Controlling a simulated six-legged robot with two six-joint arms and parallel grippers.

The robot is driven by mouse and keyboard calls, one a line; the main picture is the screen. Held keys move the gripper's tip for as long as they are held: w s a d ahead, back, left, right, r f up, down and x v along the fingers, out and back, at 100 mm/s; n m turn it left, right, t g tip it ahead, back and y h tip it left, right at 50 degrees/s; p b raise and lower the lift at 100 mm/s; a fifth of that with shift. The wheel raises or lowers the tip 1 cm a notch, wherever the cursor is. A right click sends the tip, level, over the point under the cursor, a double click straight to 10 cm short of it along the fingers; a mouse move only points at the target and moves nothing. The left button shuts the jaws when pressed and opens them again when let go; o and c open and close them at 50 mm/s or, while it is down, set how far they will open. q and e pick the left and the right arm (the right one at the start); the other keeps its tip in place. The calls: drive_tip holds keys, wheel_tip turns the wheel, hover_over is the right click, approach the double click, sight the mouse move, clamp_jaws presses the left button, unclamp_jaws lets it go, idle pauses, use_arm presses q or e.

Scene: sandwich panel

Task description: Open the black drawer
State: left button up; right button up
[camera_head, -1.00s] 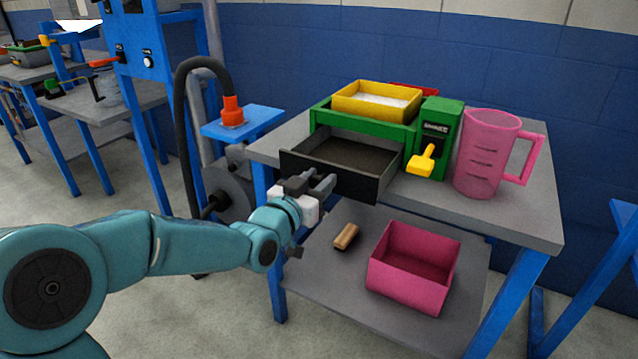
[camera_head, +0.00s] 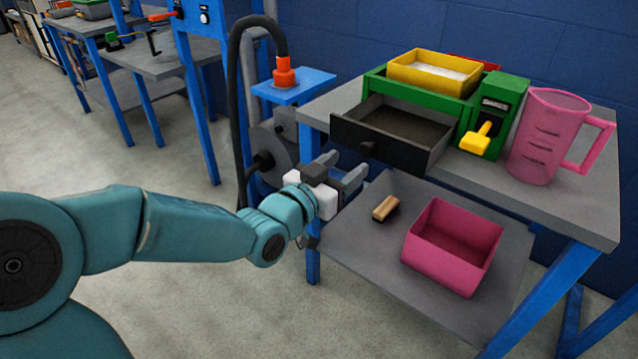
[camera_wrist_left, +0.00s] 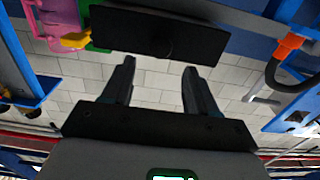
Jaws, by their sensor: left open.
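The black drawer (camera_head: 388,146) is pulled out of the green cabinet (camera_head: 375,88) on the table, and its dark, empty inside shows. A round knob (camera_head: 367,149) sits on its front. My left gripper (camera_head: 345,168) is open and empty, just in front of and a little below the drawer front, apart from the knob. In the left wrist view the drawer front (camera_wrist_left: 135,32) is ahead of the two spread fingers (camera_wrist_left: 158,75), with a gap between. My right gripper is not in view.
A yellow bin (camera_head: 430,74) sits on the cabinet. A yellow scoop (camera_head: 477,137) and a pink jug (camera_head: 546,138) are to the right. A pink box (camera_head: 450,262) and a wooden brush (camera_head: 385,208) lie on the lower shelf. A blue stand with a black hose (camera_head: 236,100) is to the left.

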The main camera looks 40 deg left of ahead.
use_arm(q)
drive_tip(key=s+b, duration=0.1)
drive_tip(key=s, duration=0.6)
drive_tip(key=shift+s+b, duration=0.35)
drive_tip(key=shift+s, duration=0.05)
